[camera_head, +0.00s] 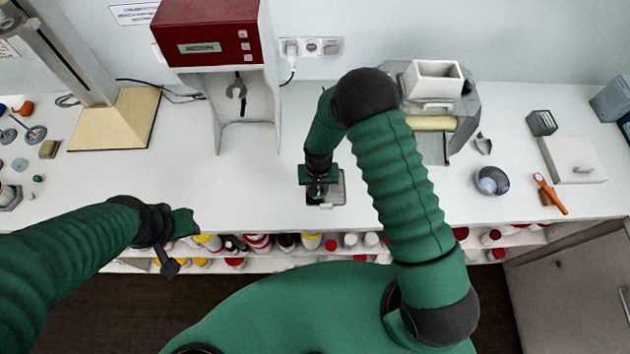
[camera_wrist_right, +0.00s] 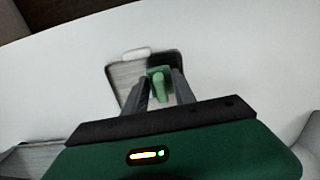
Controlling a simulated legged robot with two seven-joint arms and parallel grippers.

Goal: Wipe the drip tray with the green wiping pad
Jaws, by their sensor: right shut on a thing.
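The drip tray (camera_head: 339,190) lies on the white counter near its front edge, partly hidden under my right gripper (camera_head: 318,190). In the right wrist view the tray (camera_wrist_right: 122,75) shows a grey, streaked left part, a dark right part and a pale tab at its edge. My right gripper is shut on the green wiping pad (camera_wrist_right: 160,86) and holds it over the tray; I cannot tell whether the pad touches it. My left gripper (camera_head: 178,243) hangs at the counter's front edge at left, away from the tray; its jaw opening is unclear.
A red and white machine (camera_head: 215,60) stands behind and left of the tray. A grey mill with a white hopper (camera_head: 433,80) stands behind right. A metal bowl (camera_head: 491,181) and an orange-handled tool (camera_head: 549,193) lie right. Bottles fill the shelf below. Counter around the tray is clear.

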